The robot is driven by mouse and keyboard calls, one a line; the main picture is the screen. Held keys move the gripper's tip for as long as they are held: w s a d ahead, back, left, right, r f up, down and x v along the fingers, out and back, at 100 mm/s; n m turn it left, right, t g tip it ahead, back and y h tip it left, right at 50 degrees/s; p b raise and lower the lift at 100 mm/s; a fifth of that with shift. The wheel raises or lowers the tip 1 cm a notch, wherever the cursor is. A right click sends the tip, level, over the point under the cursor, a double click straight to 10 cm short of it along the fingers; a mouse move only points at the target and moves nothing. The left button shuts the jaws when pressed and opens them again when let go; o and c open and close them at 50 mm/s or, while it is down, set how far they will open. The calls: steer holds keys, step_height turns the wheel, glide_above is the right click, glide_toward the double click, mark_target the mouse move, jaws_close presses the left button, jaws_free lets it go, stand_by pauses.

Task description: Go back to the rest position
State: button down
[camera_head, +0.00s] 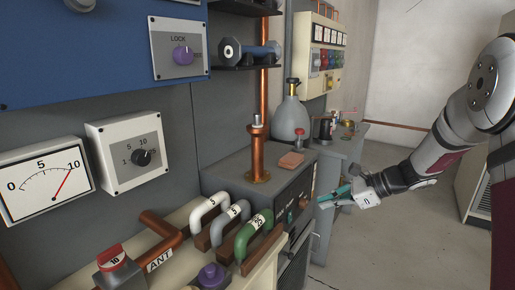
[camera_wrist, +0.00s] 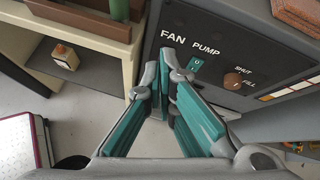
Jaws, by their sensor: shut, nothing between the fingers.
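My gripper (camera_head: 338,198) is at the right of the middle in the head view, in front of the grey cabinet (camera_head: 226,172). In the wrist view its teal fingers (camera_wrist: 166,92) come together at the tips with nothing between them. They point at the cabinet's dark front panel (camera_wrist: 245,50), just below the FAN and PUMP labels. A small teal switch (camera_wrist: 195,67) and a brown knob (camera_wrist: 238,80) marked SHUT and FILL sit on that panel. I cannot tell whether the fingertips touch the panel.
A cream bench (camera_head: 180,222) carries several pipe-shaped handles at the lower left. A copper pipe (camera_head: 258,150) rises from the cabinet top. A grey bottle (camera_head: 290,119) stands behind. Open floor (camera_head: 385,240) lies below and right of my arm.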

steer(key=s+a+r+n+g+h+p, duration=0.25)
steer(key=s+r+n, duration=0.35)
steer(key=s, duration=0.4)
steer(key=s+a+r+n+g+h+p, duration=0.1)
steer(key=s+a+r+n, duration=0.35)
steer(key=s+r, duration=0.45)
steer(key=s+d+r+n+t+h+p, duration=0.1)
steer(key=s+n, duration=0.4)
steer(key=s, duration=0.6)
steer(key=s+d+r+n+t+h+p, duration=0.1)
steer(key=s+n+h, duration=0.4)
steer(key=s, duration=0.6)
steer(key=d+r+p, duration=0.1)
steer(key=d+p, duration=0.1)
steer(key=shift+s+d+r, duration=0.15)
steer(key=shift+d+r, duration=0.2)
steer(key=shift+r, duration=0.05)
steer(key=shift+n, duration=0.25)
